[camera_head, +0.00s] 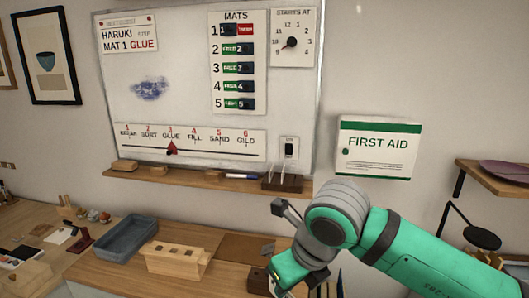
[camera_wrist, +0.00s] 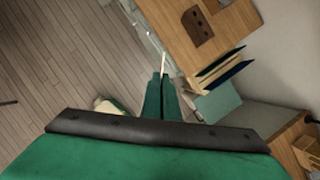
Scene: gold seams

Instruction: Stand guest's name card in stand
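In the wrist view my gripper (camera_wrist: 161,76) has its two dark green fingers close together. A thin white strip (camera_wrist: 163,62) sticks out past their tips, in line with them. It looks like a card seen edge-on, and no writing on it shows. In the head view my gripper hangs low over the right part of the workbench, and its fingertips are hard to make out. A dark brown block with holes (camera_wrist: 197,25) lies on the bench ahead of the fingers. I cannot tell whether it is the stand. The whiteboard (camera_head: 180,110) reads HARUKI, MAT 1, GLUE.
A blue-grey tray (camera_head: 125,238) and a light wooden block with slots (camera_head: 176,262) stand on the bench. A ledge (camera_head: 205,183) under the whiteboard holds a marker and a dark block (camera_head: 283,183). Dark-blue and cream upright panels (camera_wrist: 222,70) stand near the bench's edge.

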